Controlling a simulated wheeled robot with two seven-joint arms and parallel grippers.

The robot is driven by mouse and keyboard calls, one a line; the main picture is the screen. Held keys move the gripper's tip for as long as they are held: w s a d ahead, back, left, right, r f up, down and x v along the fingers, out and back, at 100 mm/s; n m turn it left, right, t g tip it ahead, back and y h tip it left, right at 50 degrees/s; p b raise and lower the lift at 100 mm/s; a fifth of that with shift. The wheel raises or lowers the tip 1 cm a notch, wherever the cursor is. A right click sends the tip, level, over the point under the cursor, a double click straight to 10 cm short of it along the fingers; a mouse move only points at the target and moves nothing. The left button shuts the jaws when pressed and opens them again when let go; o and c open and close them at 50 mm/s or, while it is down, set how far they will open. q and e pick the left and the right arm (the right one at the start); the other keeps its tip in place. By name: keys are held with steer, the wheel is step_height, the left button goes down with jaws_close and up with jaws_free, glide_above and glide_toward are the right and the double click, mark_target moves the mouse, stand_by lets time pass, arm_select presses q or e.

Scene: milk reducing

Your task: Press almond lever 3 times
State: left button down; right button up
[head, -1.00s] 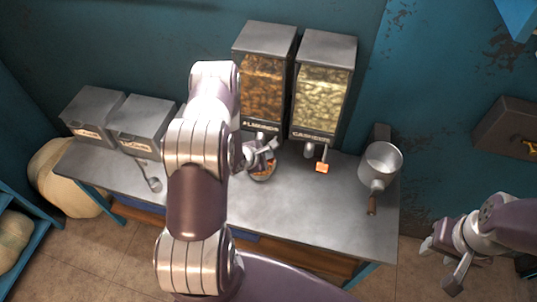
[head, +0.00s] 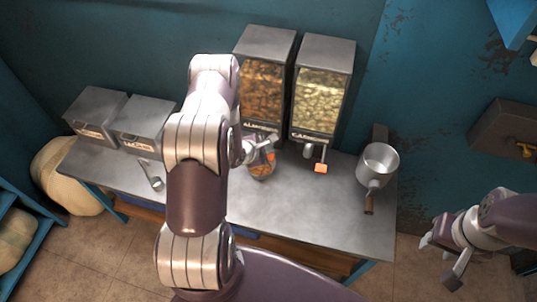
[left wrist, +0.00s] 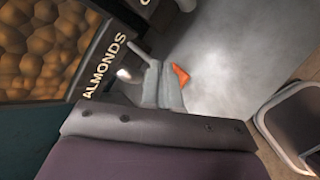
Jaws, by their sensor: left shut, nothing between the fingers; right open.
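The almond dispenser (head: 262,92) stands against the wall, full of brown nuts, and its ALMONDS label shows in the left wrist view (left wrist: 104,66). Its orange lever (left wrist: 180,75) shows beside my left fingers in the left wrist view, and partly under them in the head view (head: 271,157). My left gripper (head: 268,142) is shut and empty, right at the lever; I cannot tell whether it touches. A bowl (head: 262,173) stands below the spout, partly hidden. My right gripper (head: 442,258) is open and empty, off the table's right side.
The cashew dispenser (head: 322,95) with its own orange lever (head: 321,168) stands close on the right. A metal pot (head: 378,163) is at the table's right end. Two lidded bins (head: 143,120) and a scoop (head: 153,178) are at the left. The table's front (head: 300,215) is clear.

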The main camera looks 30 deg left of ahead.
arm_select(q)
steer(key=shift+r+p, duration=1.75)
steer(key=shift+r, duration=0.6)
steer(key=shift+f, duration=0.1)
stand_by(0.5)
